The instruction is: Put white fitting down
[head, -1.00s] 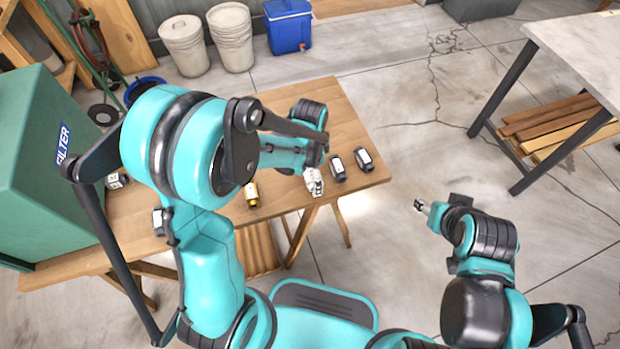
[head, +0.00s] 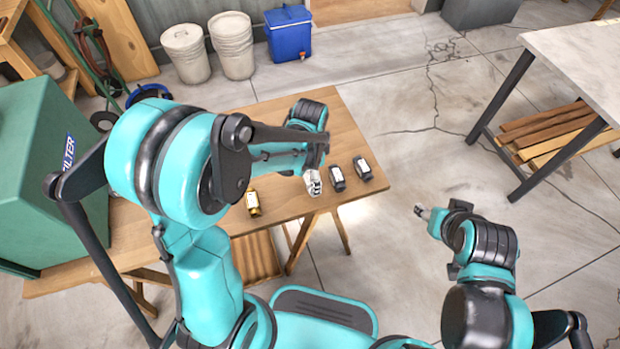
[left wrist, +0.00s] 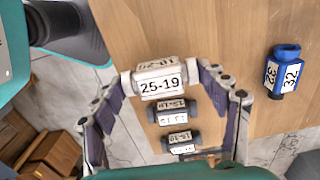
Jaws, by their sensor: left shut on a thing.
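The white fitting (head: 313,182), labelled 25-19, is between the fingertips of my left gripper (left wrist: 165,76), which is shut on it. In the left wrist view the white fitting (left wrist: 160,84) lies crosswise, label facing the camera. In the head view it is over the wooden table's near edge, left of two dark fittings; I cannot tell whether it touches the table. The left gripper (head: 315,165) is partly hidden by its own arm there. My right gripper (head: 422,211) is over the floor, away from the table; its fingers are too small to read.
Two dark fittings with white labels (head: 337,178) (head: 363,168) stand in line beside the white one. A brass-coloured fitting (head: 252,203) is further left. A blue fitting (left wrist: 286,70) labelled 32 lies on the table (left wrist: 225,30). A green FILTER box (head: 40,170) occupies the table's left end.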

